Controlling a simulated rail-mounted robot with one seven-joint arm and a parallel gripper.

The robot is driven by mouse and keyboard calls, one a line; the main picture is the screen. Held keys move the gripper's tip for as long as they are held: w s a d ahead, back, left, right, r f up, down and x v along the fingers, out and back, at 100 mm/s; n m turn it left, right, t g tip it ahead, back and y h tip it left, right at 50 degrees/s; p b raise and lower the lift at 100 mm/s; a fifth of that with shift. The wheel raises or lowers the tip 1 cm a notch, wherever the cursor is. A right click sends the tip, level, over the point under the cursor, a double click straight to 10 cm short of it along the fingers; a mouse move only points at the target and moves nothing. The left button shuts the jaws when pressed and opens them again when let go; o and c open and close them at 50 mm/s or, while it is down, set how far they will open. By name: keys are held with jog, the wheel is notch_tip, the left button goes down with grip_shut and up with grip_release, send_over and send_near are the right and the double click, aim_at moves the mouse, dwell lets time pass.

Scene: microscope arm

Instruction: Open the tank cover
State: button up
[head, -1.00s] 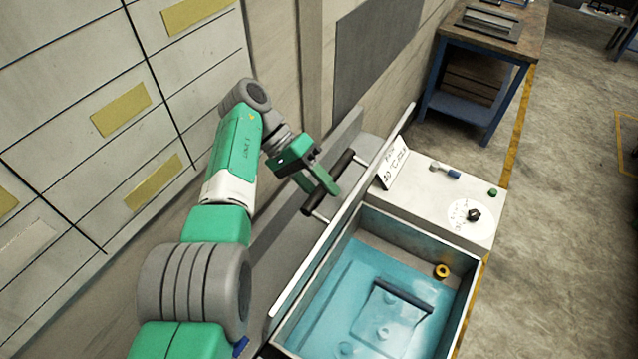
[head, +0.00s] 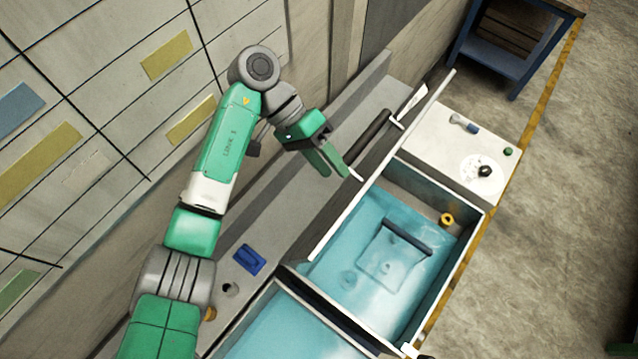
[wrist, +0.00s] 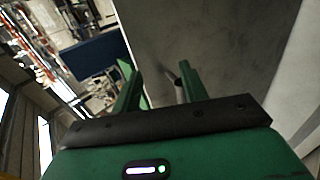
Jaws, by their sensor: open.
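The tank (head: 465,236) holds blue water and is open at the top. Its cover (head: 382,166) stands raised along the tank's left side, seen nearly edge-on. The cover's dark bar handle (head: 371,134) is on the face turned away from the water. My gripper (head: 334,173) is open beside the near end of the handle, its fingers pointing down and right. In the wrist view my open fingers (wrist: 160,88) stand before the cover's grey face (wrist: 215,45), with the handle's end (wrist: 172,75) showing between them. I cannot tell whether they touch it.
A second water tank (head: 285,325) lies at the bottom. A blue object (head: 249,260) rests on the grey ledge. A white panel with a dial (head: 484,171) is beyond the tank. The wall stands close on the left; open floor is at right.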

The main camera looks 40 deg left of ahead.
send_near(339, 214)
jog(key=x, duration=0.4)
jog(key=shift+w, duration=0.1)
jog(key=shift+c, duration=0.4)
